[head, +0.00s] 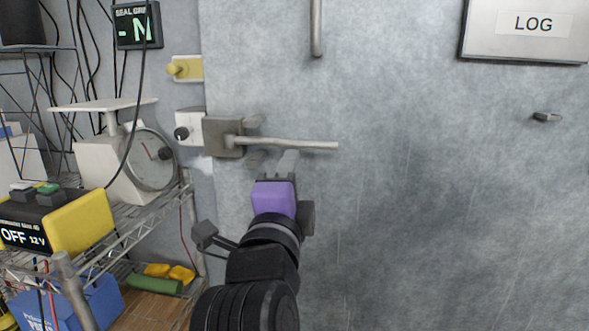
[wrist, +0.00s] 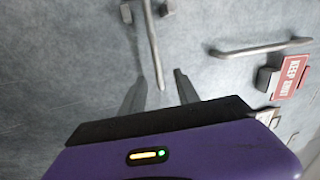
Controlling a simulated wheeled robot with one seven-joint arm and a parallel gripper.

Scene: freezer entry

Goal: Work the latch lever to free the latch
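The latch lever (head: 295,144) is a grey bar reaching right, nearly level, from a square latch plate (head: 222,137) near the door's left edge. Two short stubs sit above and below it near the plate. My purple-bodied gripper (head: 285,163) is just below the lever in the head view, partly hiding the door. In the wrist view, my gripper (wrist: 161,75) has its two dark fingers apart, and the lever (wrist: 152,40) runs down from the top, its end showing between them. I cannot tell whether the fingers are around the lever or short of it.
A vertical handle (head: 316,27) is above the lever. A LOG box (head: 525,30) and a small peg (head: 547,117) are on the right. A wire shelf with a dial scale (head: 150,160) stands at left. The wrist view shows a red KEEP SHUT sign (wrist: 289,77). Door space right of my gripper is clear.

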